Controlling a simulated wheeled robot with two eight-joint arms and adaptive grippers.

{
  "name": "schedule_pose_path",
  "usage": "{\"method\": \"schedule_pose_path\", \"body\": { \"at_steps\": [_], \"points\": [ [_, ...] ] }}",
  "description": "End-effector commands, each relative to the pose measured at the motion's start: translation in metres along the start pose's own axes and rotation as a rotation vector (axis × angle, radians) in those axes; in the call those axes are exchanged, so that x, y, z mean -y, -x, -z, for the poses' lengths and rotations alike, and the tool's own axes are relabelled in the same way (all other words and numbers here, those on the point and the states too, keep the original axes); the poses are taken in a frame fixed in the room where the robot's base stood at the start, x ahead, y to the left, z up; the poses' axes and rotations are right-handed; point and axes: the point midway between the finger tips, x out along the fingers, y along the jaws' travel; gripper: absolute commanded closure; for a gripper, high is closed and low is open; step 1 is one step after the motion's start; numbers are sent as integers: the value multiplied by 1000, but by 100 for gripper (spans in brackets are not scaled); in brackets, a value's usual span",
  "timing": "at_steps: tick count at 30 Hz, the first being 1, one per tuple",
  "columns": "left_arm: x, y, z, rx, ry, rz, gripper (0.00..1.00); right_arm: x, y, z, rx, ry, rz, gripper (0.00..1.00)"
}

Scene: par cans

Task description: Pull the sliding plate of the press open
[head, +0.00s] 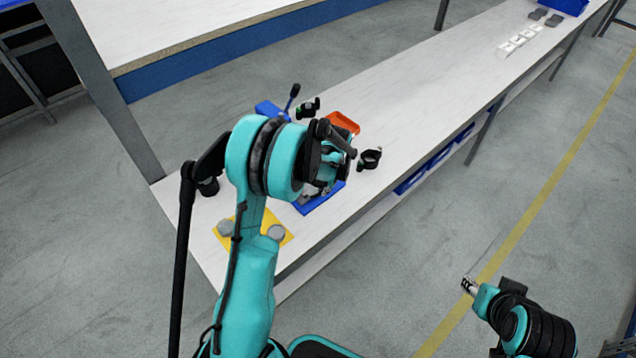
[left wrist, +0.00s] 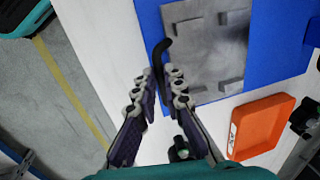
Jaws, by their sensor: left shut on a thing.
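The blue press (head: 325,200) stands on the long white bench, largely hidden behind my left arm in the head view. Its blue base also shows in the left wrist view (left wrist: 285,40). The grey sliding plate (left wrist: 212,45) lies flat on the blue base, with raised corner pieces. A black curved handle (left wrist: 160,52) is at the plate's left edge. My left gripper (left wrist: 160,76) is shut on this handle, one finger on each side. In the head view the left gripper (head: 322,180) is over the press. My right gripper (head: 468,286) is away from the bench, its fingers too small to judge.
An orange tray (head: 343,121) lies behind the press, and a black ring-shaped holder (head: 371,158) stands to its right. A yellow mat (head: 282,241) with grey round pieces (head: 276,233) lies near the front end. The bench beyond the black holder is mostly clear.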

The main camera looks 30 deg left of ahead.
Motion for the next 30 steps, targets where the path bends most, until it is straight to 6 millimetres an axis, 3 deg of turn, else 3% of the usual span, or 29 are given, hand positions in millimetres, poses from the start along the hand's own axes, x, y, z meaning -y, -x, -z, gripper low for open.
{"method": "schedule_pose_path", "body": {
  "at_steps": [4, 7, 16, 20, 30],
  "points": [
    [0, 0, 1, -2, 0, 0, 100, 0, 0, 0, 0, 0, 0, 60],
    [1, 0, 1, -2, 0, 1, 69, 0, 0, 0, 0, 0, 0, 60],
    [1, 0, 0, -1, 0, 1, 69, 0, 0, 0, 0, 0, 0, 60],
    [1, 10, 0, -1, -1, 1, 69, 0, 0, 0, 0, 0, 0, 60],
    [0, 80, 0, -1, -1, 0, 69, 0, 0, 0, 0, 0, 0, 60]
  ]
}}
